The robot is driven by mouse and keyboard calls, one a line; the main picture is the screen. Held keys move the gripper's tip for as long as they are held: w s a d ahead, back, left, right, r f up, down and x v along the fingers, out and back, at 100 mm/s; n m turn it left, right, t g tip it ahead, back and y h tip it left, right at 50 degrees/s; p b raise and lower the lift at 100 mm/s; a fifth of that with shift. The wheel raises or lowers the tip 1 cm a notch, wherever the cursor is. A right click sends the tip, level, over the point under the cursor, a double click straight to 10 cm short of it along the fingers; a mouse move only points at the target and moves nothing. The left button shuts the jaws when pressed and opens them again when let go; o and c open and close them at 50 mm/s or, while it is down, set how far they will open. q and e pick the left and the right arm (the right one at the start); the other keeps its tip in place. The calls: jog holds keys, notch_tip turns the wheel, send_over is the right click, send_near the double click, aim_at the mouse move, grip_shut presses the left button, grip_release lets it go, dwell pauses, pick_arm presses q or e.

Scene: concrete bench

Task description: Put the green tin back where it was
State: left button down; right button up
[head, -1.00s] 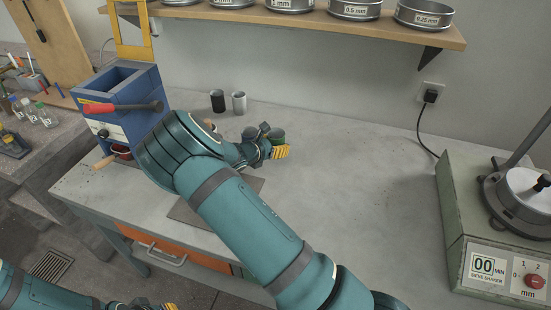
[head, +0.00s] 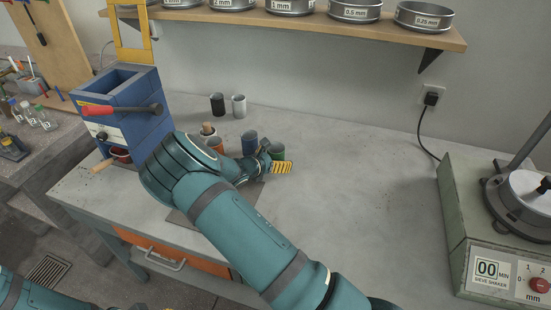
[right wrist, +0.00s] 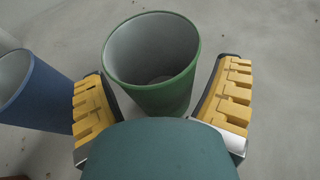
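The green tin (head: 278,151) stands upright on the bench, at the right end of a group of tins. In the right wrist view the green tin (right wrist: 155,65) is empty, with its open mouth towards the camera. My right gripper (head: 280,168) is open, with its yellow fingers on either side of the tin. A strip of bench shows between the tin and the right-hand finger. The blue tin (head: 250,142) stands just left of the green one and also shows in the right wrist view (right wrist: 30,90). My left gripper (head: 150,306) barely shows at the bottom edge.
An orange tin (head: 215,145) and a tin with a wooden piece (head: 208,130) stand left of the blue one. A black tin (head: 217,104) and a white tin (head: 239,105) stand behind. The bench (head: 350,180) is clear towards the sieve shaker (head: 495,220).

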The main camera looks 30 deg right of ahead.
jog(key=shift+r, duration=0.15)
jog(key=shift+a+r, duration=0.1)
jog(key=shift+a, duration=0.15)
jog(key=p+v, duration=0.2)
jog(key=v, duration=0.8)
jog(key=shift+a+r, duration=0.1)
jog(key=shift+s+a+r, duration=0.2)
jog(key=shift+s+a, duration=0.1)
jog(key=shift+a, duration=0.25)
jog(key=shift+a, duration=0.15)
